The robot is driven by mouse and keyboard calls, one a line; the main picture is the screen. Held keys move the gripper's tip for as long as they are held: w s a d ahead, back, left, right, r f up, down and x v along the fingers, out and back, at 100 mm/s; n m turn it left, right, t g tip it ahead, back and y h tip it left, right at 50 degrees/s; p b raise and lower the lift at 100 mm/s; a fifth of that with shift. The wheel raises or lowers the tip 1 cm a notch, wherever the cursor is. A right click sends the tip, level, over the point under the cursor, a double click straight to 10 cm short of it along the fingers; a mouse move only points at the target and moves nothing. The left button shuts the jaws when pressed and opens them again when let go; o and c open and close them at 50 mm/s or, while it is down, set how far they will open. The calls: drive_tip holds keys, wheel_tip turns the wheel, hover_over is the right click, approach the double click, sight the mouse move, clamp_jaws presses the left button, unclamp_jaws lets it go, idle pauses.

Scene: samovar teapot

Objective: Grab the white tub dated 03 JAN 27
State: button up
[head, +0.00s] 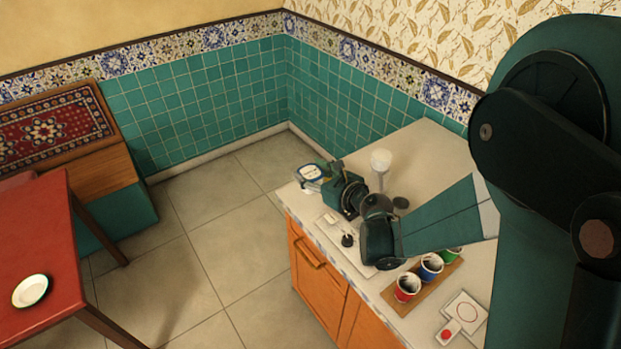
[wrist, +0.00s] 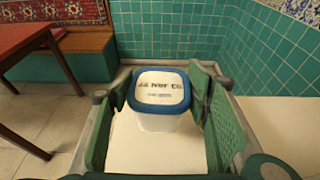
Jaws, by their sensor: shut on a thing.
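A white tub with a blue-rimmed lid (wrist: 160,88) stands upright between my fingers in the wrist view. Dark print lies on its lid, too blurred for me to read the date surely. In the head view the tub (head: 311,172) is at the far left corner of the counter. My gripper (head: 324,183) is shut on the tub, with one green finger on its left and one on its right in the wrist view (wrist: 160,100). I cannot tell whether the tub's base touches the counter.
A red-buttoned box (head: 448,332) is at the near edge. A red table (head: 50,240) stands left.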

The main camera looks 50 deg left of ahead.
sight(310, 172)
drive_tip(key=shift+r+p, duration=0.45)
drive_tip(key=shift+r, duration=1.95)
